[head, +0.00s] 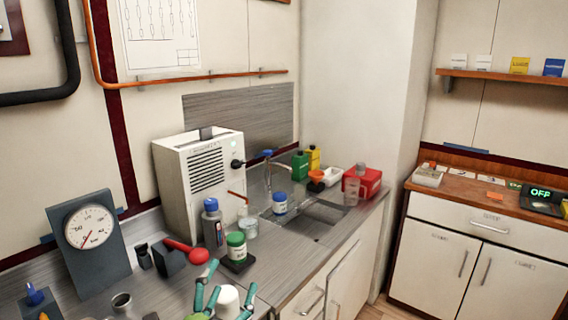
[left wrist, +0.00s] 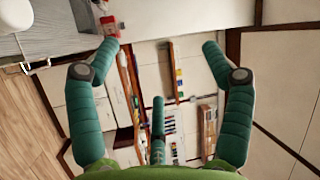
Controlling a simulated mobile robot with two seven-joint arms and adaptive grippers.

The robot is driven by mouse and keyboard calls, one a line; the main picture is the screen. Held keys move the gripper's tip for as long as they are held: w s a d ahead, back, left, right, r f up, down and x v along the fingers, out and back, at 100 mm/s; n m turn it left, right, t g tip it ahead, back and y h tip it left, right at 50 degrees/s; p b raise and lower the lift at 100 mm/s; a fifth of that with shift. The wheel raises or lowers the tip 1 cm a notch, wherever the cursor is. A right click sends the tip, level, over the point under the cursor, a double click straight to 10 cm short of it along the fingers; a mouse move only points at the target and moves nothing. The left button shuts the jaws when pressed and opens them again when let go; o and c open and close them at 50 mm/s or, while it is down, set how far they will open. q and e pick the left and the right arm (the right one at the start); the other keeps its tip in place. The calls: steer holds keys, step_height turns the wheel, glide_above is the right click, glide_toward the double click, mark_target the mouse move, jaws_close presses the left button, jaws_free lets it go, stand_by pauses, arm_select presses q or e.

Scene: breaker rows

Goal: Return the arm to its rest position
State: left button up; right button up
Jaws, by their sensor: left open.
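My left gripper (head: 226,283) shows at the bottom edge of the head view, its teal fingers spread over the front of the grey counter. It is open, and nothing shows held between its fingers in the left wrist view (left wrist: 160,50). A white round object (head: 228,300) shows among the fingers in the head view; I cannot tell whether they touch it. The rest of the left arm is out of the picture. My right gripper is not in view.
Near the gripper stand a green-lidded jar (head: 236,246), a blue-capped bottle (head: 212,225) and a red-handled object (head: 190,251). A dial gauge (head: 90,228) stands left, a white machine (head: 200,180) behind. A sink (head: 312,215) lies right. Open floor shows in the wrist view (left wrist: 30,125).

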arm_select(q)
steer(key=s+a+f+n+g+y, duration=0.2)
steer(key=a+f+n+g, duration=0.1)
steer(key=f, duration=0.3)
steer(key=s+a+f+n+g+y, duration=0.2)
steer(key=a+f+n, duration=0.15)
steer(key=f, duration=0.25)
steer(key=s+a+f+n+g, duration=0.1)
steer(key=s+f+n+g, duration=0.3)
steer(key=s+f+g, duration=0.5)
steer(key=s+a+f+n+g, duration=0.25)
steer(key=s+f, duration=0.45)
steer(key=s, duration=0.6)
step_height(320, 180, down, 22)
steer(key=s+d+g, duration=0.1)
steer(key=s, duration=0.1)
steer(key=s+a+f+g, duration=0.1)
steer(key=s+a+f, duration=0.1)
steer(key=s+f, duration=1.2)
steer(key=shift+s+a+f, duration=0.3)
steer(key=shift+f, duration=0.05)
